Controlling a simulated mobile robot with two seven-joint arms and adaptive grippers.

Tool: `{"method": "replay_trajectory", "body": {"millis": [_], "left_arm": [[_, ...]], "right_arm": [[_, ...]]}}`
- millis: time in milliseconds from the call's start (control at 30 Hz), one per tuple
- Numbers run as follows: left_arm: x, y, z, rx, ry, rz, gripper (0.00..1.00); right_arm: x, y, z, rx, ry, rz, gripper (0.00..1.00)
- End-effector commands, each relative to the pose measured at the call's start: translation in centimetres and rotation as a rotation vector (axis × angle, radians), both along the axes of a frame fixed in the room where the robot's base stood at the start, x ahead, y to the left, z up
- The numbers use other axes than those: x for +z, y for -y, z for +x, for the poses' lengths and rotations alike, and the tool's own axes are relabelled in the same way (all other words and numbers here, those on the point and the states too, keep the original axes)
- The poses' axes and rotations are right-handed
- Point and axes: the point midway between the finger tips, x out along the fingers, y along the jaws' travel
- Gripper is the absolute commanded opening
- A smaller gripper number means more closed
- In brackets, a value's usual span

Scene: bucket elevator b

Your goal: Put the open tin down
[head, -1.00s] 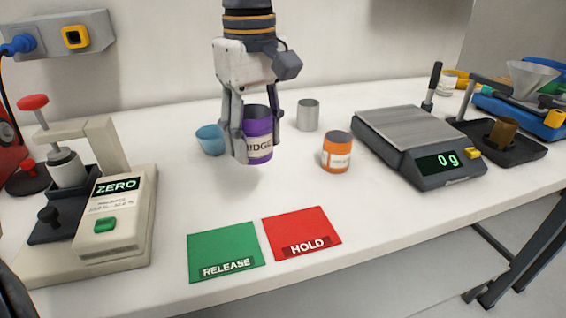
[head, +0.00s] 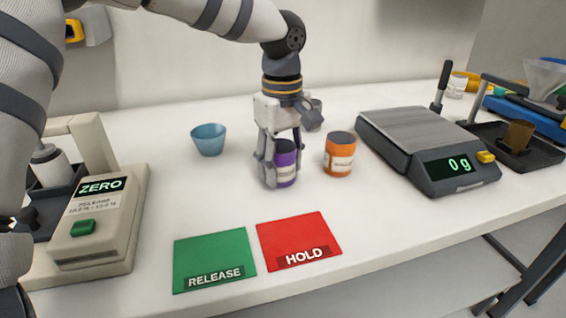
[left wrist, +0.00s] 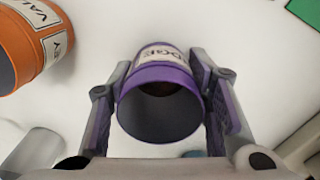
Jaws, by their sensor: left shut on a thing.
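The open purple tin (head: 287,163) with a pale label is upright between the fingers of my left gripper (head: 283,172). In the left wrist view the tin (left wrist: 160,105) shows its open mouth and dark inside, with a finger on each side. My left gripper is shut on it. The tin's base is at or just above the white table; I cannot tell if it touches. My right gripper is not in view.
An orange tin (head: 340,153) stands close to the right. A blue cup (head: 208,139) stands left. Green (head: 214,258) and red (head: 299,240) cards lie in front. A scale (head: 425,145) stands right.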

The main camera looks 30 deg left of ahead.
Motion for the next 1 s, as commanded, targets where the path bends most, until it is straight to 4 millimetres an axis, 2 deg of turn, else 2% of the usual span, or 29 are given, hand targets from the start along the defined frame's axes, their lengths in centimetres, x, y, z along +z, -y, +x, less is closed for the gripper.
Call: {"method": "replay_trajectory", "body": {"millis": [100, 133, 200, 567, 900, 1000], "left_arm": [[-0.1, 0.0, 0.0, 0.000, 0.001, 0.001, 0.02], [-0.1, 0.0, 0.0, 0.001, 0.002, 0.000, 0.50], [-0.1, 0.0, 0.0, 0.000, 0.001, 0.000, 0.65], [0.4, 0.0, 0.0, 0.000, 0.001, 0.001, 0.65], [9.2, 0.0, 0.0, 0.001, 0.009, 0.002, 0.65], [10.9, 0.0, 0.0, 0.002, 0.005, 0.002, 0.65]], "right_arm": [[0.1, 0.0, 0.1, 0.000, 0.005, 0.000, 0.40], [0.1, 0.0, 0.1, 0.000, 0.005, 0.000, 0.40], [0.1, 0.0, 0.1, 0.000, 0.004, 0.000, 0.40], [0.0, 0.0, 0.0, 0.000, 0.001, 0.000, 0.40], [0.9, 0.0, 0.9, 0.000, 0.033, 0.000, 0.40], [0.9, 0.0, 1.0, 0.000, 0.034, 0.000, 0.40]]}}
